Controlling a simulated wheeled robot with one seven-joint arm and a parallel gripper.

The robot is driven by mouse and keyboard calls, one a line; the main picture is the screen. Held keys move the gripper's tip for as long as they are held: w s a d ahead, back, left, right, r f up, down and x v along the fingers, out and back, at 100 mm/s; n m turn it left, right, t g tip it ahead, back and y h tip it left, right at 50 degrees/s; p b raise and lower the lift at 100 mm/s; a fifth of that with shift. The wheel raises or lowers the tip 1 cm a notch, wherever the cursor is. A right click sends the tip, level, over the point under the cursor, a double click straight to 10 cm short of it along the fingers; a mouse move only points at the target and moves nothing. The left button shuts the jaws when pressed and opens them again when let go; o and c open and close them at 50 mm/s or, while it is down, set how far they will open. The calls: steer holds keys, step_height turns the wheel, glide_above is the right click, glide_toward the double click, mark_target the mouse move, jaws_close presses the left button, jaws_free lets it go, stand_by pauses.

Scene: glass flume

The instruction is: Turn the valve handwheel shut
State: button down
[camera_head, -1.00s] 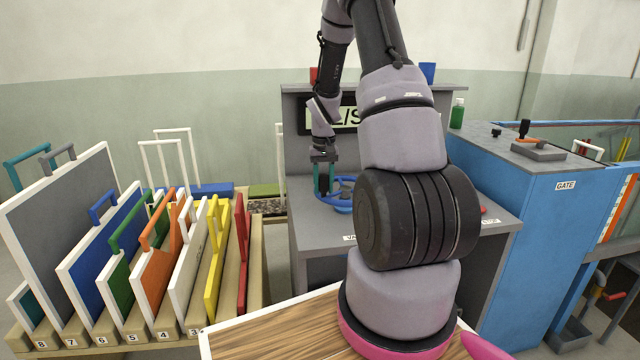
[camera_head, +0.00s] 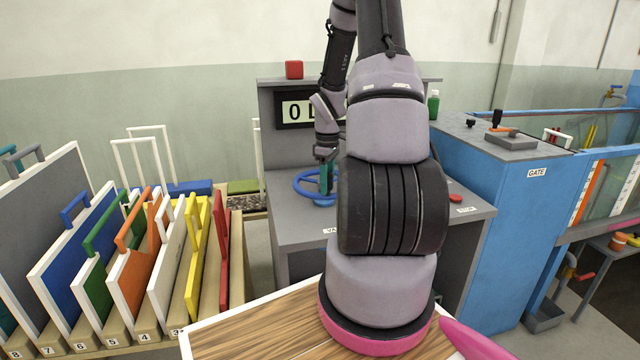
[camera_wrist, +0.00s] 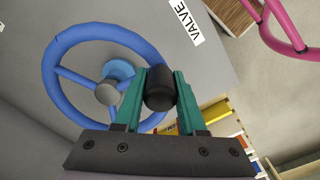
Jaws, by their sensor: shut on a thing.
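The blue valve handwheel (camera_head: 296,184) lies on the grey desk top, below the display, partly hidden by my arm. In the wrist view the wheel's rim (camera_wrist: 95,32), spokes and grey hub cap (camera_wrist: 108,94) show to the left of my fingers. A black upright knob (camera_wrist: 160,92) stands at the rim. My gripper (camera_head: 325,182) has teal fingers; in the wrist view my gripper (camera_wrist: 162,76) is shut with one finger on each side of the knob. The "VALVE" label (camera_wrist: 181,22) is on the desk beside the wheel. The display (camera_head: 296,110) is partly covered by my arm.
A rack of coloured framed panels (camera_head: 120,265) stands at the left. The blue gate cabinet (camera_head: 505,220) stands at the right. A red button (camera_head: 455,198) is on the desk's right part. A wooden board (camera_head: 245,330) lies in front.

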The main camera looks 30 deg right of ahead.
steer(key=shift+d, duration=0.3)
steer(key=shift+s+d, duration=0.2)
steer(key=shift+d, duration=0.25)
steer(key=c, duration=0.5)
jaws_free()
steer(key=shift+d, duration=0.1)
step_height(320, 180, up, 11)
steer(key=shift+f, duration=0.1)
